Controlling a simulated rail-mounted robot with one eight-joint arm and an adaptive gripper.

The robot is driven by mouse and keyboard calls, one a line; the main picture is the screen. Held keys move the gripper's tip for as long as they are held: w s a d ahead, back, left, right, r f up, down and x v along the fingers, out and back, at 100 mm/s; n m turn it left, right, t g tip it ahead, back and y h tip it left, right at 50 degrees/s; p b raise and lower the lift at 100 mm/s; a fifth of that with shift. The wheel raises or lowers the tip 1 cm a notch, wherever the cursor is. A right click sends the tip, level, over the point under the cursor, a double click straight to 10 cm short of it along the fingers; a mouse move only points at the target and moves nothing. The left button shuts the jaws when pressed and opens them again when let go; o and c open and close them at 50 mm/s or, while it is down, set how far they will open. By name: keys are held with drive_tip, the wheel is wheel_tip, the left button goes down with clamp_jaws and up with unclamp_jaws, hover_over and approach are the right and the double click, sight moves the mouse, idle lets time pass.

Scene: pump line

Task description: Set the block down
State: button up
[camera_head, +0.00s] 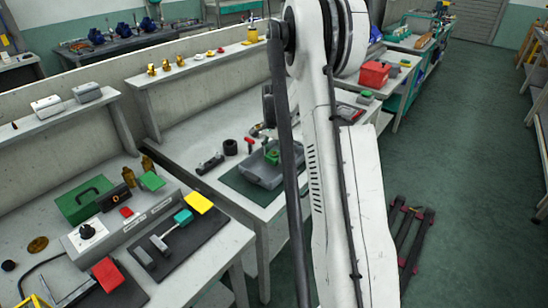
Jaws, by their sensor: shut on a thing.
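My gripper is not clearly visible; my white arm link and a dark bar fill the middle of the picture and hide what lies behind them. I cannot tell which block the task means or see one held. A small green piece (272,155) sits on a grey tray-like part (262,174) on the middle bench, just left of my arm.
A dark green mat (236,183) lies under the grey part, with a black ring (230,147) behind it. A green case (84,200) stands on the near bench. A red box (374,74) stands on a bench to the right.

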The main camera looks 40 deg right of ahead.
drive_tip(key=shift+f, duration=0.8)
drive_tip(key=shift+f, duration=0.1)
drive_tip(key=shift+f, duration=0.15)
drive_tip(key=o, duration=1.4)
